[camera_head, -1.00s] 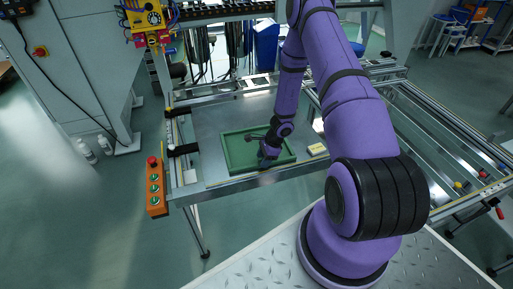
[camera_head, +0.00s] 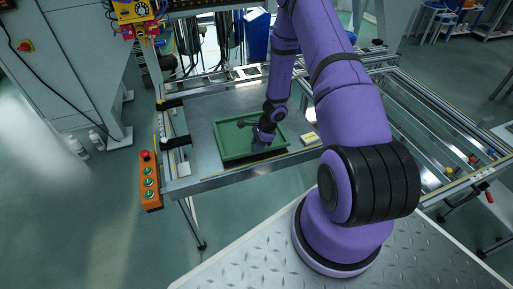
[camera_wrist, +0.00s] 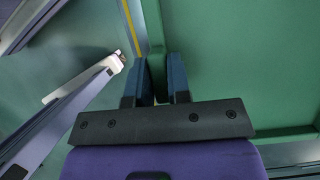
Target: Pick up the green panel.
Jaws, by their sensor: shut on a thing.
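The green panel (camera_head: 234,138) is a shallow tray-like piece with a raised rim, at the middle of the metal worktable. My gripper (camera_head: 261,146) is at its near edge. In the wrist view, the two fingers of my gripper (camera_wrist: 158,80) are shut on the panel's rim, one on each side, and the green panel (camera_wrist: 235,65) fills the upper right. A dark shadow shows beneath the panel's near edge, which seems slightly raised. Whether the far edge touches the table cannot be told. My gripper hides part of the near rim.
The worktable (camera_head: 199,119) has metal rails around it. A small yellow block (camera_head: 310,138) lies to the right of the panel. An orange button box (camera_head: 150,181) hangs at the table's left front corner. Black clamps (camera_head: 176,142) stand at the left edge.

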